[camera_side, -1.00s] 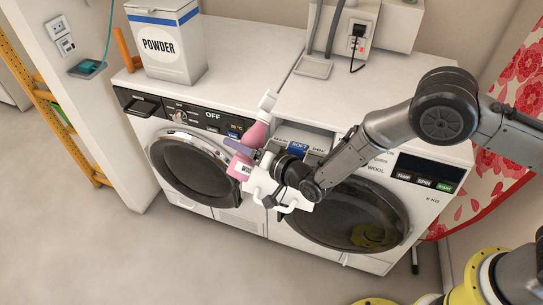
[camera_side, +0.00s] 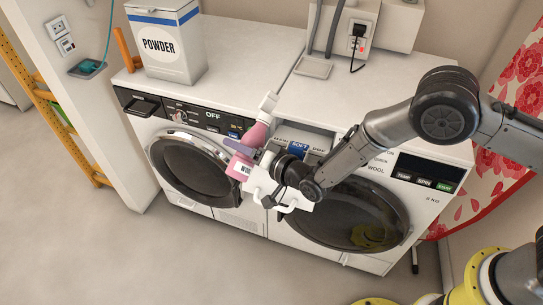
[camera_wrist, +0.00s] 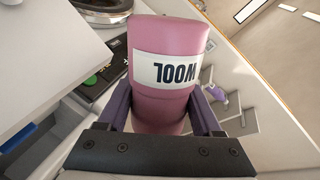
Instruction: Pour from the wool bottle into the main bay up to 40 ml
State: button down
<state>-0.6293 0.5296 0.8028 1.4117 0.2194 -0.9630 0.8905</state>
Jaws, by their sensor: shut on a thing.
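The wool bottle (camera_side: 258,132) is pink, with a white neck or cap pointing up and a little right in the side view. Its white label shows low on the body, and reads WOOL upside down in the wrist view (camera_wrist: 165,40). My gripper (camera_side: 240,148) is shut on the bottle, with a purple finger on each side of it. The bottle is held left of and in front of the open detergent drawer (camera_side: 318,140). The drawer has several labelled parts, with a blue SOFT one in the middle. The main bay's inside and any liquid level are hidden or too small to read.
Two front-loading machines stand side by side under a white worktop (camera_side: 240,60). A POWDER box (camera_side: 165,45) stands at the back left. A socket box with a cable (camera_side: 355,40) is at the back. A floral curtain (camera_side: 515,110) hangs at right. The floor in front is clear.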

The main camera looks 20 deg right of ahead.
jog(key=shift+s+a+f+m+g+y, duration=0.2)
jog(key=shift+f+m, duration=0.1)
jog(key=shift+m, duration=0.3)
jog(key=shift+s+a+f+m+g+y, duration=0.1)
jog(key=shift+a+f+m, duration=0.15)
jog(key=shift+m, duration=0.35)
dwell(3.0)
jog(key=shift+w+d+r+m, duration=0.1)
jog(key=shift+d+r+m, duration=0.05)
jog(key=shift+r+m, duration=0.25)
jog(key=shift+w+d+r+m, duration=0.1)
jog(key=shift+r+m, duration=0.2)
jog(key=shift+r, duration=0.1)
dwell(2.3)
jog(key=shift+s+a+f+n, duration=0.15)
jog(key=shift+a+f+n, duration=0.1)
jog(key=shift+f+n, duration=0.35)
jog(key=shift+n, duration=0.4)
jog(key=shift+w+d+r+n, duration=0.2)
jog(key=shift+n, duration=0.2)
